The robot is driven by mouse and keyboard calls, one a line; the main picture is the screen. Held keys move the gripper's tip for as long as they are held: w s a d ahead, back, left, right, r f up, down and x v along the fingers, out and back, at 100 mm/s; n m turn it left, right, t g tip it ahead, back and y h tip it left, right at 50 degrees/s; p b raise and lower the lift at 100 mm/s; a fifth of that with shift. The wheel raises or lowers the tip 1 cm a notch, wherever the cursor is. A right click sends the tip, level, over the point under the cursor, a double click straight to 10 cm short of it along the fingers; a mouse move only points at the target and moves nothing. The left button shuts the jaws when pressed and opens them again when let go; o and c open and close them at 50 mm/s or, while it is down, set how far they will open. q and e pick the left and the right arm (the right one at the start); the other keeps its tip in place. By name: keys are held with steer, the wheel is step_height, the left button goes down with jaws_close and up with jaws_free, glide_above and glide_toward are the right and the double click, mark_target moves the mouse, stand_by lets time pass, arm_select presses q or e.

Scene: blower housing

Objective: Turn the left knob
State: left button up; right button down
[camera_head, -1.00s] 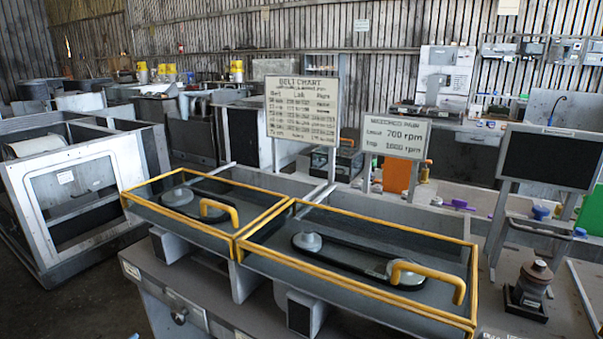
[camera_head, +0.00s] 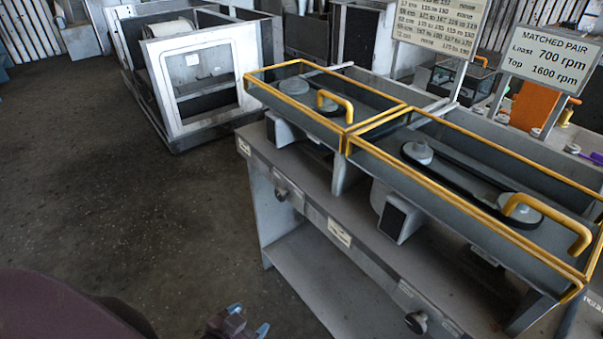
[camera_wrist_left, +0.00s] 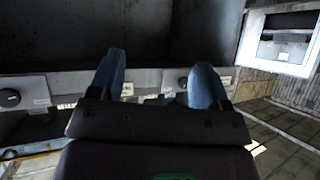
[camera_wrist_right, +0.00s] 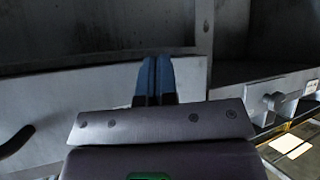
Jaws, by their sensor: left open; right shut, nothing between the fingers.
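The left knob (camera_head: 281,193) is a small dark knob on the front face of the grey bench. In the left wrist view, which looks upside down, a dark knob (camera_wrist_left: 183,82) that appears to be the same one sits beside a fingertip, partly hidden by it. My left gripper (camera_head: 250,320) is open and empty, low in front of the bench, apart from the knob; its blue fingers also show in the left wrist view (camera_wrist_left: 158,68). My right gripper (camera_wrist_right: 154,65) is shut and empty, with another knob (camera_wrist_right: 272,102) to its right in its wrist view.
A right knob (camera_head: 416,322) is on the same bench front (camera_head: 339,235). Two yellow-framed guards (camera_head: 347,140) cover belts and pulleys on top. Signs stand behind. A white-framed housing (camera_head: 205,90) stands at the back left. The floor (camera_head: 120,200) at left is clear.

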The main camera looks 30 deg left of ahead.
arm_select(q)
steer(key=w+a+r+m+t+h+b, duration=0.15)
steer(key=w+a+m, duration=0.45)
steer(key=w, duration=0.6)
steer(key=t+h+b, duration=0.2)
steer(key=t+h, duration=0.2)
steer(key=h, duration=0.2)
glide_toward(278, 196)
steer(key=shift+y, duration=0.25)
steer(key=b+x, duration=0.1)
steer(key=x, duration=0.6)
steer(key=shift+w+d, duration=0.25)
steer(key=shift+w, duration=0.1)
steer(key=shift+w+d+r, duration=0.1)
steer(key=shift+w+d, duration=0.15)
steer(key=shift+w, duration=0.3)
